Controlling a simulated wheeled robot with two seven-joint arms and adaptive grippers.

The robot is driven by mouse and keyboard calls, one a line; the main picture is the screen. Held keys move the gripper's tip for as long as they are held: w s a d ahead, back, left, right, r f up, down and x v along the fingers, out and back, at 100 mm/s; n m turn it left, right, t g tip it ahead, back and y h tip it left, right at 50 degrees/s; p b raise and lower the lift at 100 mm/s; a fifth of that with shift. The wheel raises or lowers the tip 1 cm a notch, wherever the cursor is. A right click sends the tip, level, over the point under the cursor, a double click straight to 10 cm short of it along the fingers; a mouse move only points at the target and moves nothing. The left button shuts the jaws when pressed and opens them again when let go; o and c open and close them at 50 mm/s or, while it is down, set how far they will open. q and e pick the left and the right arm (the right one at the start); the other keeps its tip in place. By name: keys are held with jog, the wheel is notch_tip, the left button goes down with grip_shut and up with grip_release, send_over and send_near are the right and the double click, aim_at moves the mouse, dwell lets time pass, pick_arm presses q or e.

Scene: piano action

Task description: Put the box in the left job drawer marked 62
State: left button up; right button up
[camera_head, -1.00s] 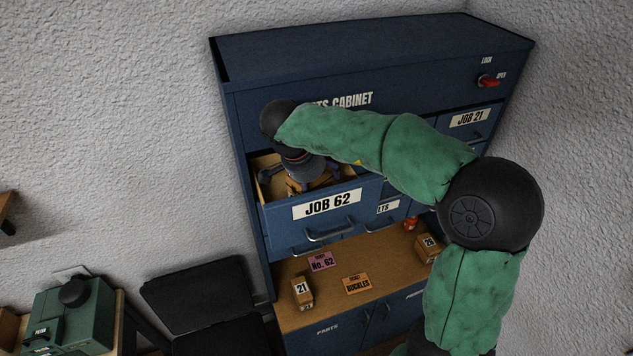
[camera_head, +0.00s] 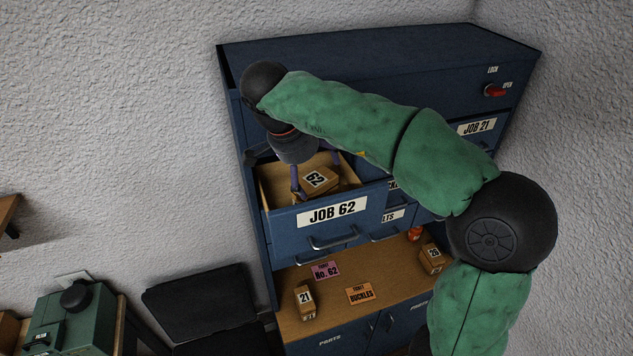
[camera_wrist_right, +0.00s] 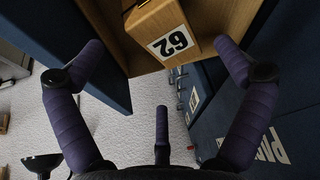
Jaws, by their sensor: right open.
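The box marked 62 (camera_head: 319,180) is a small wooden block with a white label, lying inside the open drawer labelled JOB 62 (camera_head: 333,213). In the right wrist view the box (camera_wrist_right: 166,34) is at the top, with its label upside down. My right gripper (camera_head: 315,172) is above the drawer, its purple fingers spread wide. In the right wrist view the fingers (camera_wrist_right: 162,62) are apart and do not hold the box. The gripper's body and my arm hide part of the drawer's back. My left gripper is out of view.
Boxes marked 21 (camera_head: 305,302) and 26 (camera_head: 432,258) stand on the cabinet's wooden ledge. A pink No. 62 ticket (camera_head: 325,271) and an orange BUCKLES ticket (camera_head: 360,293) lie between them. The JOB 21 drawer (camera_head: 476,128) is at right, below a red lock (camera_head: 494,91). A dark chair (camera_head: 200,303) stands left.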

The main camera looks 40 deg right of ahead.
jog(key=shift+v, duration=1.4)
jog(key=shift+f, duration=0.1)
